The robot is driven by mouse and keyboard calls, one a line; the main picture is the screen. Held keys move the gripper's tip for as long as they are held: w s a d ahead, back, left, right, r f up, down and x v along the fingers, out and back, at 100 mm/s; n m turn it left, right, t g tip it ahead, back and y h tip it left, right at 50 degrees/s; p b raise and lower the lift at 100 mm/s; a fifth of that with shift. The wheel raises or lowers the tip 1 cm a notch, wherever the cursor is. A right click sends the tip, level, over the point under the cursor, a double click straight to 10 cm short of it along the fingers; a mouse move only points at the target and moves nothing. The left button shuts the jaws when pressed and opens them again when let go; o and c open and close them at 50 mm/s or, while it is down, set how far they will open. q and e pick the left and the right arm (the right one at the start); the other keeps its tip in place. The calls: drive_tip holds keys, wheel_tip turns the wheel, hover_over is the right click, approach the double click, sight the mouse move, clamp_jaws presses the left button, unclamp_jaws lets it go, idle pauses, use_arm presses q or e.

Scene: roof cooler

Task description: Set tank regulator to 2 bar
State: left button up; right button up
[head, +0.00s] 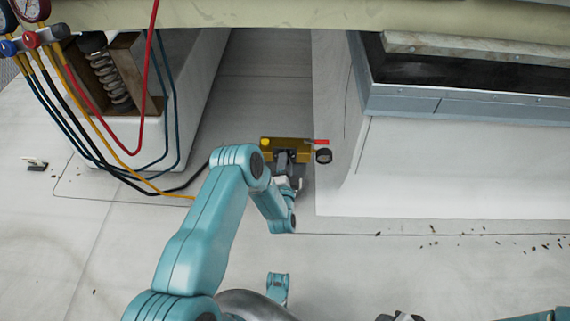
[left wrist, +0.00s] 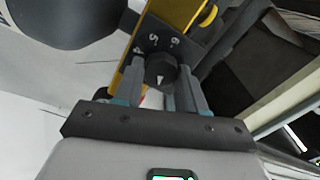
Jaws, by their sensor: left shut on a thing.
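The tank regulator (head: 272,143) is a yellow block on the roof floor, with a red lever (head: 321,142) and a round black part (head: 323,156) on its right side. My left gripper (head: 287,160) reaches it from the front. In the left wrist view, my left gripper (left wrist: 158,92) is shut on a dark knob (left wrist: 161,70), one finger on each side. The knob has a white pointer mark facing the gripper. Digits 4, 5 and 6 show on the dark dial plate (left wrist: 150,42) behind it; other digits are hidden. The yellow body (left wrist: 182,14) lies behind.
Red, blue, black and yellow hoses (head: 141,125) hang from a gauge manifold (head: 32,40) at left. A white unit with a coil spring (head: 112,85) stands there. A raised white curb (head: 430,165) is at right. A dark part, perhaps my right gripper (head: 400,317), shows at the bottom edge.

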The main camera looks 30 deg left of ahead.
use_arm(q)
drive_tip(key=shift+s+f+m, duration=0.1)
drive_tip(key=shift+f+m, duration=0.05)
drive_tip(key=shift+m, duration=1.75)
drive_tip(key=o, duration=1)
drive_tip(key=p+v, duration=1.6)
drive_tip(key=shift+s, duration=0.2)
use_arm(e)
drive_tip(key=s+a+r+g, duration=0.1)
drive_tip(key=s+r, duration=0.2)
drive_tip(key=r, duration=1.2)
drive_tip(key=shift+a+r+n, duration=0.25)
drive_tip(key=shift+a+n, duration=0.05)
use_arm(q)
drive_tip(key=shift+d, duration=0.1)
